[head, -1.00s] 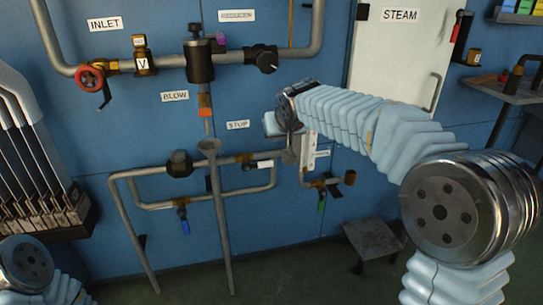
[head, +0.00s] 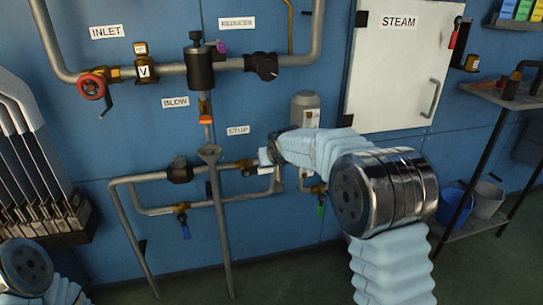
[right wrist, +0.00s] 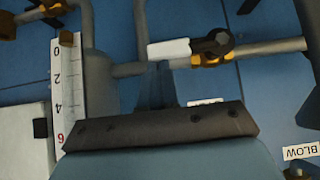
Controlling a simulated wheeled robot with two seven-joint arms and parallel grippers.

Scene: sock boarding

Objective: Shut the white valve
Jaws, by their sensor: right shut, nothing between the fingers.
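The white valve handle (right wrist: 168,49) shows in the right wrist view, joined to a dark valve hub (right wrist: 215,44) with brass fittings. The handle lies roughly in line with the pipe (right wrist: 275,48). In the head view the white handle (head: 254,170) is small, below the STOP label (head: 238,130) and partly hidden by my right gripper. My right gripper (head: 265,156) is just to its right in that view. In the right wrist view its dark fingers (right wrist: 165,76) are shut and empty, pointing at the handle from below; whether they touch it I cannot tell. My left gripper is out of view.
A blue-handled valve (head: 184,228) and a green-handled valve (head: 320,207) sit lower on the piping. A grey funnel pipe (head: 212,190) stands left of the handle. A scale (right wrist: 68,95) is beside my gripper. A red wheel valve (head: 92,85) is at upper left.

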